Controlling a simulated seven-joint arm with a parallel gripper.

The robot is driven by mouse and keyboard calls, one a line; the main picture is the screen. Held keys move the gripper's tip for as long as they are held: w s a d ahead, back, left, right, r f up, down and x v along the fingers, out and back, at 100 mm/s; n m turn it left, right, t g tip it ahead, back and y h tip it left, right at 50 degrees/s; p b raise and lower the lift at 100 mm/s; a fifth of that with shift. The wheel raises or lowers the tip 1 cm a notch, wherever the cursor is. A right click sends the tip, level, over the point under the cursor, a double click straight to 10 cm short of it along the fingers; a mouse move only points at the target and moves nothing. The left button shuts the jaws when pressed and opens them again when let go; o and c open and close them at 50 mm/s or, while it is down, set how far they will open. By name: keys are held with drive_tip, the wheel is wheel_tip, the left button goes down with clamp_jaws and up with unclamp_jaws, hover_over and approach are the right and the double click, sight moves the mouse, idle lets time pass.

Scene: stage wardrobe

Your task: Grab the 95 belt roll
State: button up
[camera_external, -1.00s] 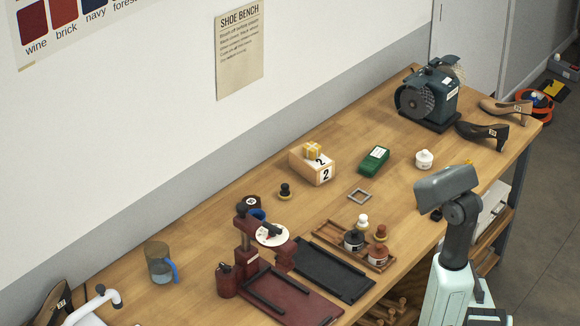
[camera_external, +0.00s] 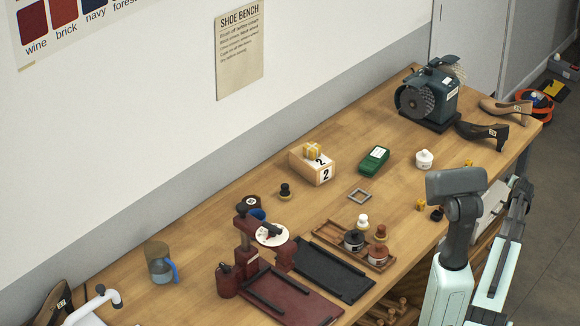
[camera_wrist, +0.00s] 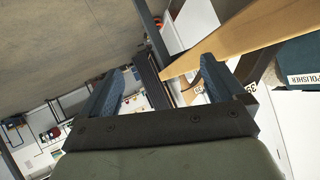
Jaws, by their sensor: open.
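I cannot make out a belt roll marked 95 in either view. In the wrist view, my gripper (camera_wrist: 163,75) shows two blue-padded fingers spread apart, with nothing held between them. Beyond the fingers are a wooden board edge (camera_wrist: 235,42) and a dark slatted part.
The wooden bench (camera_external: 200,225) holds a green grinding machine (camera_external: 428,95), high-heeled shoes (camera_external: 483,133), a box marked 2 (camera_external: 312,165), a bottle tray (camera_external: 330,233) and a red press (camera_external: 245,235). Floor (camera_external: 550,220) is open at right.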

drive_tip(key=w+a+r+m+t, duration=0.1)
drive_tip(key=w+r, duration=0.2)
drive_tip(key=r, duration=0.5)
drive_tip(key=w+a+r+m+t+y, duration=0.1)
drive_tip(key=w+a+r+m, duration=0.2)
drive_tip(key=a, duration=0.5)
drive_tip(key=w+a+r+m+t+y, duration=0.1)
drive_tip(key=w+a+r+t+y, duration=0.15)
drive_tip(key=a+r, duration=0.4)
drive_tip(key=m+g+y, duration=0.9)
drive_tip(key=m+y, duration=0.2)
drive_tip(key=y, duration=0.1)
hover_over(252, 201)
drive_tip(key=s+d, duration=0.5)
drive_tip(key=d, duration=0.5)
wheel_tip(252, 201, down, 8)
drive_tip(key=shift+s+d+r, duration=0.1)
drive_tip(key=shift+r, duration=0.05)
drive_tip(key=x, duration=0.7)
drive_tip(key=shift+a, duration=0.3)
drive_tip(key=shift+f+x, duration=0.25)
drive_tip(key=shift+x, duration=1.3)
drive_tip(key=shift+f+x, duration=0.2)
drive_tip(key=shift+x, duration=1.3)
drive_tip(key=shift+s+d, duration=0.1)
drive_tip(key=shift+s, duration=0.1)
